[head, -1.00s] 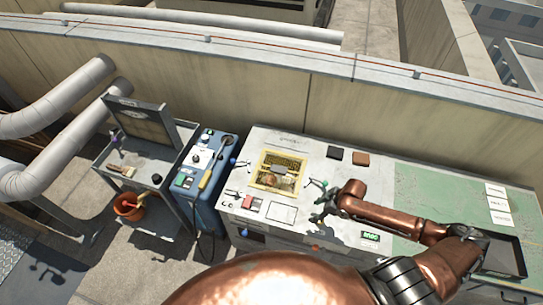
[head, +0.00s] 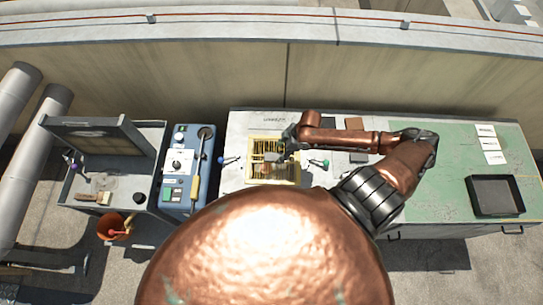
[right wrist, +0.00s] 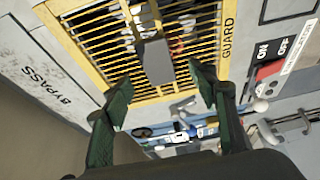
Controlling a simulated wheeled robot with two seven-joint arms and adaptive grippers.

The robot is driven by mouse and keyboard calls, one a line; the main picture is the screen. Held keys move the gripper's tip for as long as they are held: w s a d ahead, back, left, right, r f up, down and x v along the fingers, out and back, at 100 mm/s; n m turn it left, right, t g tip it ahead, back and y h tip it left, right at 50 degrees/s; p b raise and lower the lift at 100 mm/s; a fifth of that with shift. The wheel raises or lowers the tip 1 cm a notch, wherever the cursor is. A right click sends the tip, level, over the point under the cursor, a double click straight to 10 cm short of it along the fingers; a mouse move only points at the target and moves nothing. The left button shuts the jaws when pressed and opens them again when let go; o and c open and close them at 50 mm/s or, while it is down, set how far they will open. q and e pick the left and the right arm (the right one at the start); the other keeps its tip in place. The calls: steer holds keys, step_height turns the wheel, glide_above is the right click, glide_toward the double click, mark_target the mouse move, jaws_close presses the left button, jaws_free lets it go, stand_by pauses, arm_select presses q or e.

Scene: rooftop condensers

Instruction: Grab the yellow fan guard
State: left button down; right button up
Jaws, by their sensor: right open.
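The yellow fan guard (head: 272,181) is a barred frame on the pale top of the unit, left of centre on it. In the right wrist view the guard (right wrist: 76,48) fills the upper middle, with a grey block (right wrist: 156,62) at its centre and "GUARD" on its right edge. My right gripper (head: 289,142) is at the guard's upper right side in the head view. In the right wrist view my right gripper (right wrist: 160,74) is open, its green-tipped fingers apart on either side of the grey block, with nothing between them. My left gripper is not in view.
A blue box (head: 177,193) with a yellow handle stands left of the unit, and a grey cart (head: 148,137) beyond it. A black tray (head: 496,212) sits on the green right part. An ON/OFF switch (right wrist: 268,70) is beside the guard. A wall runs behind.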

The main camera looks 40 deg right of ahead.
mark_target(274, 157)
steer(key=x, duration=0.5)
steer(key=shift+w+f, duration=0.25)
steer(key=shift+f, duration=0.05)
steer(key=shift+c, duration=0.6)
jaws_close()
